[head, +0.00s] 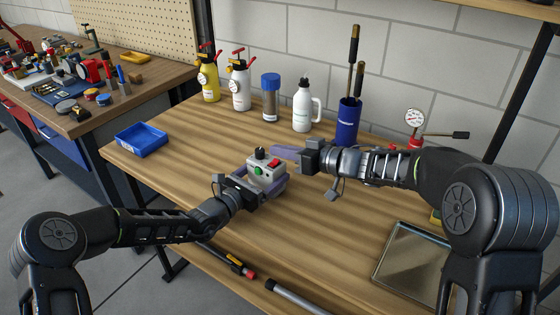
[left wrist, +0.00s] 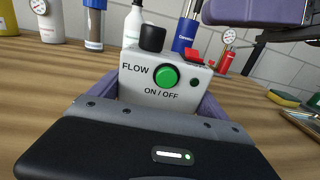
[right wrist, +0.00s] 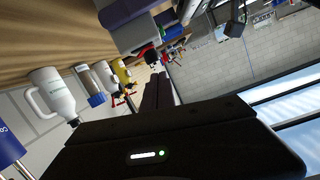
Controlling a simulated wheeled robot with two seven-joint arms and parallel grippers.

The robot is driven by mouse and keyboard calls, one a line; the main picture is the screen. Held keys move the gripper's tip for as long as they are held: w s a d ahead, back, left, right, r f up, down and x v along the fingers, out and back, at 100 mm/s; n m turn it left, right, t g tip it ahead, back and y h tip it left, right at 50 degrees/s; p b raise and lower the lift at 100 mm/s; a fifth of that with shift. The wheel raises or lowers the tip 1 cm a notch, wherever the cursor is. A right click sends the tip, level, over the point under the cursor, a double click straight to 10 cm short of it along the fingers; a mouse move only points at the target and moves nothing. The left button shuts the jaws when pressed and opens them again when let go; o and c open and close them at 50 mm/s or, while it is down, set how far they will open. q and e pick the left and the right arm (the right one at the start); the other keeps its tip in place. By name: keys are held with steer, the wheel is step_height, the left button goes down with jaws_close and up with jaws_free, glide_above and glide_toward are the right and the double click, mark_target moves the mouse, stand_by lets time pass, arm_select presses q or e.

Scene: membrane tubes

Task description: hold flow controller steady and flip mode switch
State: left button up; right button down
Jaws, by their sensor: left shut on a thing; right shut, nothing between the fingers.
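The flow controller (head: 265,177) is a small light-grey box standing on the wooden workbench. It has a black knob (left wrist: 152,38), a green ON/OFF button (left wrist: 167,76) and a red switch (left wrist: 193,56) on top. My left gripper (head: 262,186) is shut on the flow controller, with its purple fingers along the box's sides. My right gripper (head: 278,152) is shut and empty, pointing left just behind and above the box near the red switch. Its underside also shows at the top right of the left wrist view. I cannot see it touching the switch.
A blue tray (head: 141,141) lies at the back left. Spray bottles (head: 240,86), a blue-capped jar (head: 270,98), a white jug (head: 303,105) and a blue cup (head: 346,122) line the back. A metal tray (head: 410,262) and tubes (head: 297,297) lie near the front.

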steer(key=v, duration=1)
steer(key=shift+r, duration=0.4)
steer(key=shift+s, duration=0.1)
arm_select(q)
steer(key=o, duration=1.5)
steer(key=shift+o, duration=0.2)
arm_select(e)
steer(key=shift+a, duration=0.1)
arm_select(q)
steer(key=v, duration=1.2)
steer(key=shift+w, duration=0.1)
